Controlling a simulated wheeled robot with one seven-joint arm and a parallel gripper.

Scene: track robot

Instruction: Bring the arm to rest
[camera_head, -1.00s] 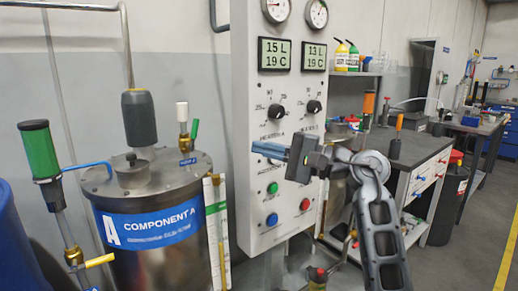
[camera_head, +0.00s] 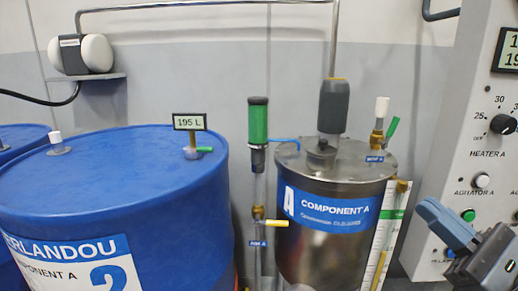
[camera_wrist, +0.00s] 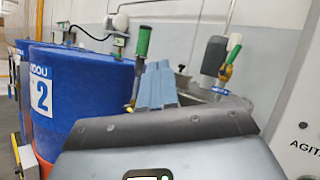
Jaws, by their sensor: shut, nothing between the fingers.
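My gripper (camera_head: 446,222) is at the lower right of the head view, in front of the control panel (camera_head: 459,160). Its blue fingers lie together with nothing between them and point up and left. In the wrist view the closed fingers (camera_wrist: 158,88) point toward the gap between the blue drum and the steel tank. The gripper appears free in the air. Most of my arm is outside the head view.
A blue drum (camera_head: 100,190) fills the left. The panel, with knobs and buttons, is close to my gripper. A wall lies behind.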

